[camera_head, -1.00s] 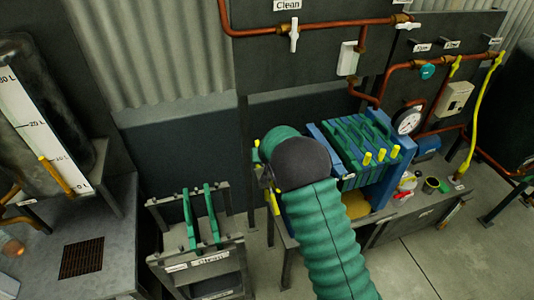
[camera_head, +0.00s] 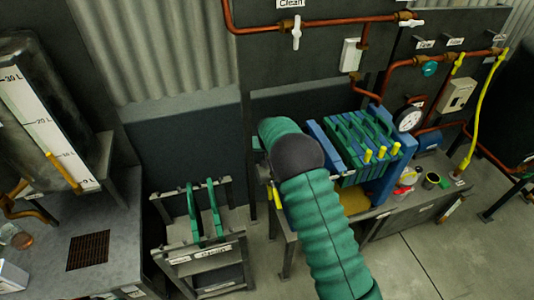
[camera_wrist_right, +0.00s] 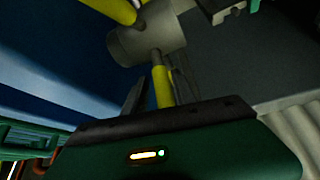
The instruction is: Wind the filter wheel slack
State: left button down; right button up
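The filter wheel is mostly hidden behind my right arm in the head view; one yellow spoke (camera_head: 278,198) shows at the left end of the filter press (camera_head: 322,146). In the right wrist view its grey hub (camera_wrist_right: 148,38) and yellow spokes (camera_wrist_right: 163,80) are close up. My right gripper (camera_wrist_right: 158,95) is at the wheel, with one yellow spoke lying by its dark fingers. I cannot tell whether the fingers are closed on that spoke. The gripper is hidden in the head view. My left gripper is not in view.
The press holds several green-handled plates (camera_head: 365,140) on a bench. A dark rack (camera_head: 205,250) with two green plates stands left of it. Copper pipes (camera_head: 350,27) and a gauge (camera_head: 409,119) are behind. A tank (camera_head: 45,110) stands at far left. Floor at lower right is clear.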

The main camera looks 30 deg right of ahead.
jog(key=shift+o, duration=0.4)
jog(key=shift+d+f, duration=0.15)
jog(key=shift+f, duration=0.05)
jog(key=shift+s+a+r, duration=0.1)
jog(key=shift+a+r, duration=0.1)
jog(key=shift+r, duration=0.15)
pick_arm(q)
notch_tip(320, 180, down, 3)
jog(key=b, duration=0.3)
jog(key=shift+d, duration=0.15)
pick_arm(e)
jog(key=v, duration=1.5)
jog(key=shift+s+r, duration=0.2)
jog(key=shift+r, duration=0.15)
